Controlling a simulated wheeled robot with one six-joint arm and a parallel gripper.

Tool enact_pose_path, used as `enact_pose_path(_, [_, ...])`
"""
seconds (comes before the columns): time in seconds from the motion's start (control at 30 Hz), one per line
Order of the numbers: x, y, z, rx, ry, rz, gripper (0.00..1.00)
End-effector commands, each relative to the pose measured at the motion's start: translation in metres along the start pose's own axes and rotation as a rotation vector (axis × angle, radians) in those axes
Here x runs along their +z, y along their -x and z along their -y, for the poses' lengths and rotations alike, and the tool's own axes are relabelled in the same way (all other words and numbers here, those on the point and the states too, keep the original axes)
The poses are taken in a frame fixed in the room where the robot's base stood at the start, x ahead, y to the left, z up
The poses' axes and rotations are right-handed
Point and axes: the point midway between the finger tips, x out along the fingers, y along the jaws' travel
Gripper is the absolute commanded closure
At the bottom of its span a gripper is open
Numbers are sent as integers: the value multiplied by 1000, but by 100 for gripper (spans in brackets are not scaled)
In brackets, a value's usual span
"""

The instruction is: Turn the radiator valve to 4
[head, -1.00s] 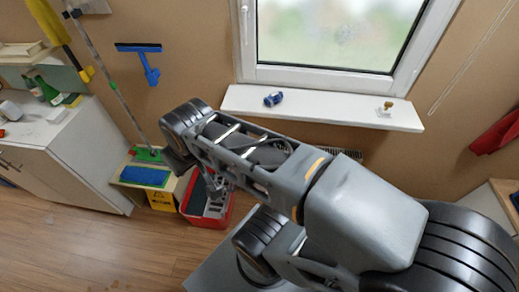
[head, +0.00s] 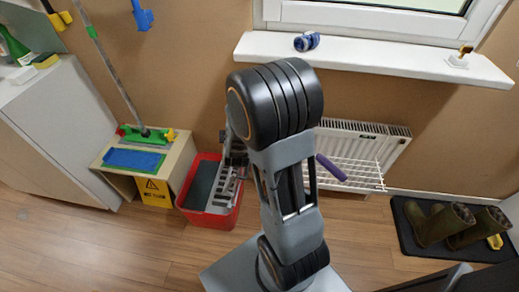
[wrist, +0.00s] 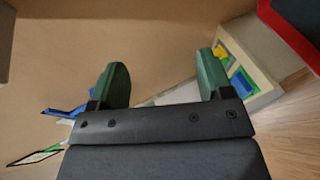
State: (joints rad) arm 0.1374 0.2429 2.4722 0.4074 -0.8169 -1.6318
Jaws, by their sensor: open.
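The white radiator (head: 365,140) is on the wall under the window sill in the head view. Its left end is hidden behind my arm, and I cannot make out the valve or its numbers in either view. My gripper (wrist: 163,75) shows in the wrist view with its two green fingers wide apart and nothing between them. In the head view the gripper cannot be clearly made out behind my arm.
A red bucket (head: 232,212) with a grey wringer and a low stand (head: 178,165) are left of my arm. A purple item (head: 330,167) lies at the radiator's white rack (head: 355,176). Boots (head: 445,224) stand on a dark mat at right. Floor between is clear.

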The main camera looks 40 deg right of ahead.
Motion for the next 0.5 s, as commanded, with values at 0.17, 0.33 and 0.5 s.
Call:
enact_pose_path(0.17, [46,-40,88,140,334,174,27])
enact_pose_path(0.33, [73,-49,125,214,576,310,27])
enact_pose_path(0.5, [85,-50,140,245,707,387,27])
